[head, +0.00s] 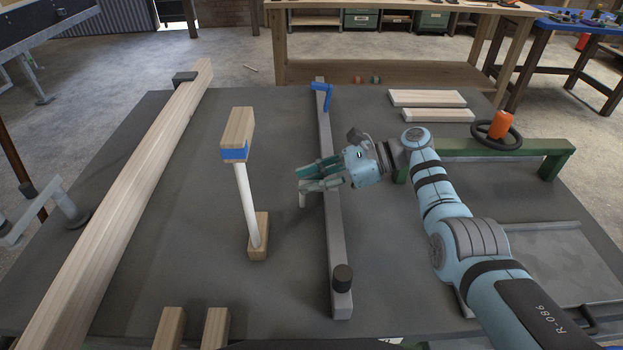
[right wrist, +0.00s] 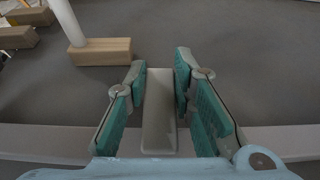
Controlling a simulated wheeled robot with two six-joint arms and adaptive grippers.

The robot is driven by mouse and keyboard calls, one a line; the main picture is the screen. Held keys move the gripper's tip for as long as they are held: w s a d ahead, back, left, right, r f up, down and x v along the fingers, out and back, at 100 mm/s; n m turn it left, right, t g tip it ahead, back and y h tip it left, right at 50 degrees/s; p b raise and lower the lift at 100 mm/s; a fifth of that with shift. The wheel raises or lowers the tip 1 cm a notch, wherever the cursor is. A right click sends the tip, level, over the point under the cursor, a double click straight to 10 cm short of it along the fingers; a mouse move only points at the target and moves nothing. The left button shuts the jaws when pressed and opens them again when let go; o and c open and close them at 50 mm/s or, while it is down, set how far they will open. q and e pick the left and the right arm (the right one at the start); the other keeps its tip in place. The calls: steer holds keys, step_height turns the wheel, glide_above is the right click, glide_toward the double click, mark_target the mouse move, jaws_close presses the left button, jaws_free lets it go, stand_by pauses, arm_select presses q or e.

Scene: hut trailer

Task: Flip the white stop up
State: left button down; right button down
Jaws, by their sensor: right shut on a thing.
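The white stop (head: 303,199) is at the grey rail (head: 334,235), about halfway along it. In the right wrist view the stop (right wrist: 158,112) is a pale bar running away from the rail (right wrist: 285,140) between the fingers. My right gripper (right wrist: 160,85) is shut on it, with a teal-padded finger on each side. My left gripper is not in view.
A blue stop (head: 322,92) sits near the rail's far end and a black knob (head: 342,277) at its near end. A white post (head: 246,205) on a wooden base holds a wooden block (head: 237,128) to the left. A long beam (head: 130,208) lies farther left.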

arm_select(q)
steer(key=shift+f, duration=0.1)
arm_select(e)
steer(key=shift+d+r+y+b, duration=0.15)
steer(key=shift+r+y+b, duration=0.05)
steer(key=shift+y+b, duration=0.6)
steer(key=y+b, duration=0.1)
steer(key=b, duration=0.1)
steer(key=d+r+y+b, duration=0.1)
steer(key=y+b, duration=0.1)
steer(key=shift+y+b, duration=0.3)
steer(key=shift+d+r+y+b, duration=0.1)
steer(key=shift+r+y+b, duration=0.1)
steer(key=shift+y+b, duration=0.5)
steer(key=shift+r, duration=0.1)
steer(key=shift+d+r+b, duration=0.1)
steer(key=shift+b, duration=0.3)
steer(key=shift+y, duration=0.3)
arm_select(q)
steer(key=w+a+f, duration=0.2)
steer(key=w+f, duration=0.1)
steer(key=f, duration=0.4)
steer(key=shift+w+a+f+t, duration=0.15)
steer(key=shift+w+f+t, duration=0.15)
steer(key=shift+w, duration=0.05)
arm_select(e)
steer(key=shift+r, duration=0.15)
